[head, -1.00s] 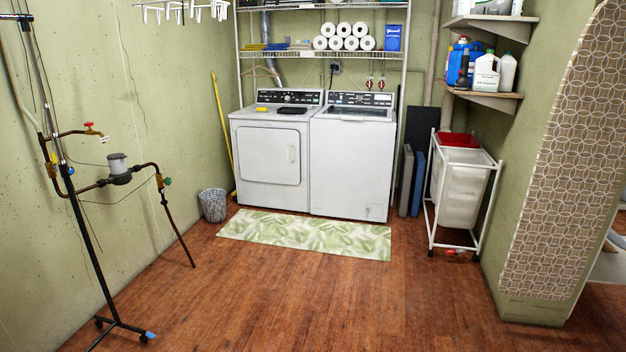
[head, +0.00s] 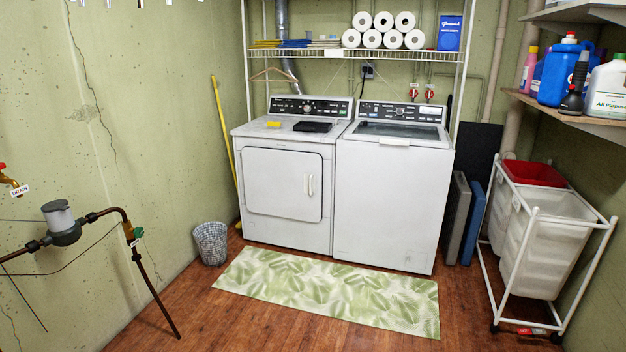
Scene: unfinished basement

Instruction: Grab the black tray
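A small flat black tray (head: 313,127) lies on top of the white dryer (head: 285,185), toward the right side of its top, just in front of the control panel. A small yellow item (head: 273,124) lies to its left on the same top. Neither of my grippers shows in the head view, so I cannot see their state.
A white washer (head: 388,200) stands right of the dryer. A leaf-patterned mat (head: 330,290) lies before both. A wire basket (head: 211,243) and pipes (head: 110,215) are at left. A wheeled laundry cart (head: 545,240) stands right.

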